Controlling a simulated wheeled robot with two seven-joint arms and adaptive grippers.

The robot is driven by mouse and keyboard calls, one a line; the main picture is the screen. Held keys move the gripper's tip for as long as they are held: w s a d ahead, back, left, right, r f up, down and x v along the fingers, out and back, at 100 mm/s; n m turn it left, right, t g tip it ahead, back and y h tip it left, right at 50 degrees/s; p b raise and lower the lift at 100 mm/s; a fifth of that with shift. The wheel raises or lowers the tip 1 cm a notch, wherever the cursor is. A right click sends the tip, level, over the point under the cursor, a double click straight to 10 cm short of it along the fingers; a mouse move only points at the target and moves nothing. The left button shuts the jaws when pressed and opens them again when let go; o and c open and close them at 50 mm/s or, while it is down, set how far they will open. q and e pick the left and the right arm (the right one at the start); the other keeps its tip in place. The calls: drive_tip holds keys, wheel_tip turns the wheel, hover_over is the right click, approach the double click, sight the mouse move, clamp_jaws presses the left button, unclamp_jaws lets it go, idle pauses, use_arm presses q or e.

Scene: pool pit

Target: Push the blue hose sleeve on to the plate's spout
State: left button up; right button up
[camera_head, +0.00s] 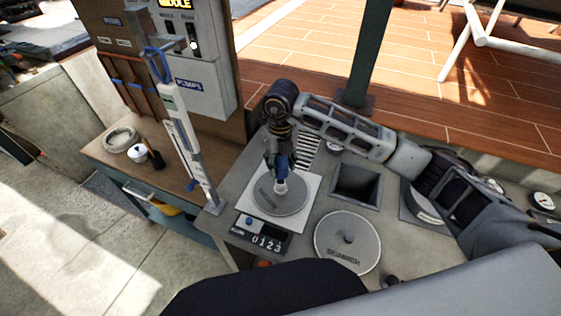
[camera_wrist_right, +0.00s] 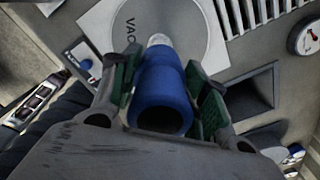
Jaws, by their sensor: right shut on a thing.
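The plate (camera_head: 268,203) is a round grey disc on a white square sheet on the bench. Its pale, short spout (camera_head: 281,186) stands up from the disc; the spout's tip also shows in the right wrist view (camera_wrist_right: 160,40). My right gripper (camera_head: 280,158) is above the plate, shut on the blue hose sleeve (camera_wrist_right: 162,85), with green pads at both sides. The sleeve's open near end faces the wrist camera. Its far end lies in line with the spout, close to it or meeting it. I cannot tell how far it overlaps. My left gripper is not in view.
A square opening (camera_head: 357,187) is right of the plate. A round grey lid (camera_head: 347,243) with a knob lies nearer. A counter reading 0123 (camera_head: 262,238) sits in front of the plate. A tall white pole (camera_head: 180,130) stands left. A slotted grate (camera_head: 308,150) is behind.

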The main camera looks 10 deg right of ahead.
sight(280, 181)
drive_tip(key=shift+f+b, duration=0.7)
drive_tip(key=shift+f, duration=0.95)
drive_tip(key=shift+f+b, duration=0.2)
drive_tip(key=shift+b, duration=0.3)
idle(0.7)
drive_tip(key=shift+f+b, duration=1.95)
drive_tip(key=shift+f, duration=0.35)
idle(1.8)
drive_tip(key=o, duration=1.1)
drive_tip(key=shift+c, duration=0.2)
drive_tip(key=shift+o, duration=0.8)
